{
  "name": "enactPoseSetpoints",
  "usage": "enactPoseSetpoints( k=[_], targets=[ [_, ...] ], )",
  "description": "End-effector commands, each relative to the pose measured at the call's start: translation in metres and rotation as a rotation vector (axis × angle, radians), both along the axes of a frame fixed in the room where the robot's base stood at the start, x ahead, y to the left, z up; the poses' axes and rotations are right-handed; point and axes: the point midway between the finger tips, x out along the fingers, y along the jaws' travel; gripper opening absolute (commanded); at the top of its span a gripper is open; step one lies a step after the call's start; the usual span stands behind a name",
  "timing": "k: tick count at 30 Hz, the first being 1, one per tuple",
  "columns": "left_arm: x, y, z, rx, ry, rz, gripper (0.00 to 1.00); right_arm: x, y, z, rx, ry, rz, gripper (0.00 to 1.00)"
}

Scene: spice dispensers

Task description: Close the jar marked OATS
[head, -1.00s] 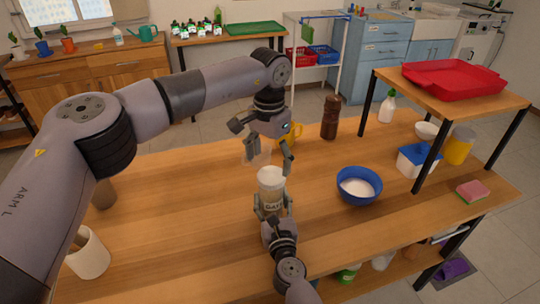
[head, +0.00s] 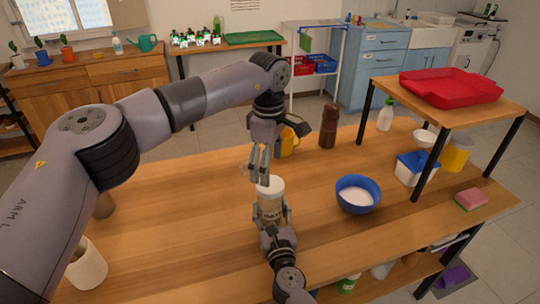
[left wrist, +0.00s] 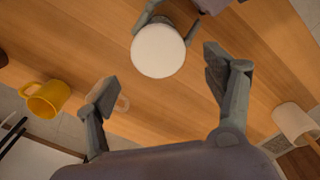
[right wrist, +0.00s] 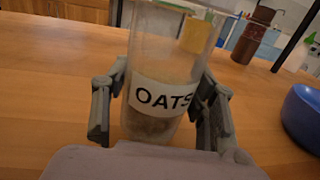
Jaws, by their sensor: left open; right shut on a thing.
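The clear jar marked OATS (right wrist: 158,100) stands upright on the table, with a white lid (left wrist: 158,50) covering its mouth. I cannot tell how tightly the lid sits. In the head view the jar (head: 271,208) is near the table's front edge. My right gripper (right wrist: 160,115) is shut around the jar's lower body, one finger on each side. My left gripper (head: 260,176) is open and empty, pointing down just above and behind the lid. In the left wrist view its fingers (left wrist: 160,90) are spread wide, with the lid beyond them.
A blue bowl (head: 357,195) of white contents stands right of the jar. A yellow mug (head: 288,143) and a dark brown bottle (head: 329,126) stand behind. The table's left part is mostly clear.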

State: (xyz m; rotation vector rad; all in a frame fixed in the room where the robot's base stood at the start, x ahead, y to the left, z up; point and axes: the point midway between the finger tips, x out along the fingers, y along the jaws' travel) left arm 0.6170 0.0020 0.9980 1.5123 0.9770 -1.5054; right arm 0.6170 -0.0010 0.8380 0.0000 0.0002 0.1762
Motion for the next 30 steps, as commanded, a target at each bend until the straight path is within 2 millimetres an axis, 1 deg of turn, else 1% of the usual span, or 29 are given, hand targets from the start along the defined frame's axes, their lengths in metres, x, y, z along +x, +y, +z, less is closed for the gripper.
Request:
enactPoseSetpoints(
  k=[3, 30],
  targets=[
    [0.0, -0.001, 0.001, -0.001, 0.001, 0.235, 0.76, 0.0, 0.0, 0.0, 0.0, 0.0, 0.0, 0.0],
    [0.002, -0.002, 0.012, -0.008, 0.004, 2.047, 0.76, 0.0, 0.0, 0.0, 0.0, -0.001, 0.0, 0.0]
  ],
)
